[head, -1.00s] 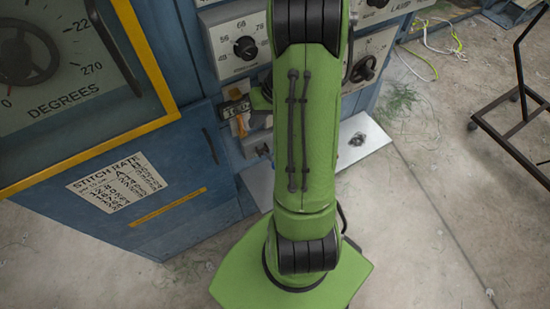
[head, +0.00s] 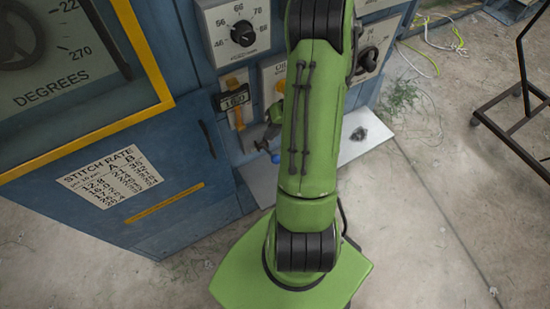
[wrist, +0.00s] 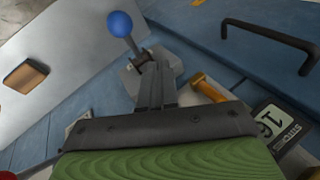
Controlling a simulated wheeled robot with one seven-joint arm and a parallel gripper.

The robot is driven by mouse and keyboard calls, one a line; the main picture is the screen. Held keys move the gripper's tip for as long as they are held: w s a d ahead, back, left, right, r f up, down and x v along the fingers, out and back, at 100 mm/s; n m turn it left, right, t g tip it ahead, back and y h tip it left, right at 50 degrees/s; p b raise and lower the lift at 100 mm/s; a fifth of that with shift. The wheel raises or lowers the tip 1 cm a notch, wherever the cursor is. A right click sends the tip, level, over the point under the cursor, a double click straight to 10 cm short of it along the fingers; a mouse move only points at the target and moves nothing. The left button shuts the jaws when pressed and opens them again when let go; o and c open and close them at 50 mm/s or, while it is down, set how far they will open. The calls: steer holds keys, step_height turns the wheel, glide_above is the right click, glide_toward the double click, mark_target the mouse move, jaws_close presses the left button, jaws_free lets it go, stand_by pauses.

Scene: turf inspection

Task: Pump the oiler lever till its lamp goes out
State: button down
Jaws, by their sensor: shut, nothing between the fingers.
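The oiler lever shows in the wrist view as a thin rod with a blue ball (wrist: 120,23) on its end. The ball also shows in the head view (head: 276,158), low in front of the blue cabinet. My gripper (wrist: 153,68) is shut and empty, its fingertips close to the lever's grey mount, with the ball beyond them. I cannot tell whether they touch the lever. In the head view my gripper (head: 267,141) shows just left of my arm. The oiler panel (head: 270,78) is partly hidden by my arm. An orange spot, perhaps its lamp (head: 280,86), shows there; I cannot tell if it is lit.
A counter (head: 235,99) with an orange strip below it hangs left of the oiler; its display shows in the wrist view (wrist: 272,125). A pale metal shelf (head: 350,151) juts out at right. A black handle (wrist: 268,40) sits on the cabinet. A dark-framed cart (head: 510,125) stands right.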

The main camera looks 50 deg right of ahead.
mark_target(270, 152)
steer(key=shift+s+a+f+b, duration=0.1)
steer(key=shift+s+f+b, duration=0.15)
steer(key=shift+f+b, duration=0.3)
steer(key=shift+s+a+f+b, duration=0.1)
steer(key=shift+s+f+b, duration=0.2)
steer(key=shift+f, duration=0.3)
steer(key=shift+s+a+f+b, duration=0.1)
steer(key=shift+s+f+b, duration=0.15)
steer(key=shift+f+b, duration=0.3)
stand_by(0.6)
steer(key=shift+s+f+b, duration=0.2)
steer(key=shift+f+b, duration=0.15)
steer(key=shift+f, duration=0.1)
